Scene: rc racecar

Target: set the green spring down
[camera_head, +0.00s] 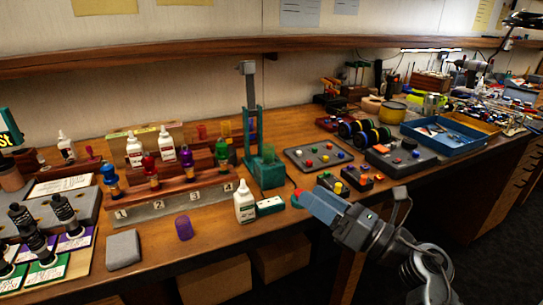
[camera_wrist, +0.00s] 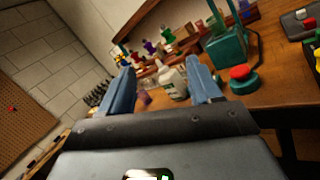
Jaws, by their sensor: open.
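A translucent green cylinder that looks like the green spring (camera_head: 268,153) stands upright on the base of the teal press (camera_head: 249,120). My gripper (camera_head: 308,203) is to the right of and in front of the press, over the bench's front edge. In the wrist view my gripper (camera_wrist: 163,70) has its two blue fingers apart, with nothing held between them.
A white bottle (camera_head: 244,202) and a purple spring (camera_head: 184,228) stand on the bench. A red button (camera_head: 297,193) is close to my gripper. A rack (camera_head: 165,190) holds several coloured shocks left of the press. Trays with coloured pieces (camera_head: 318,157) lie to the right.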

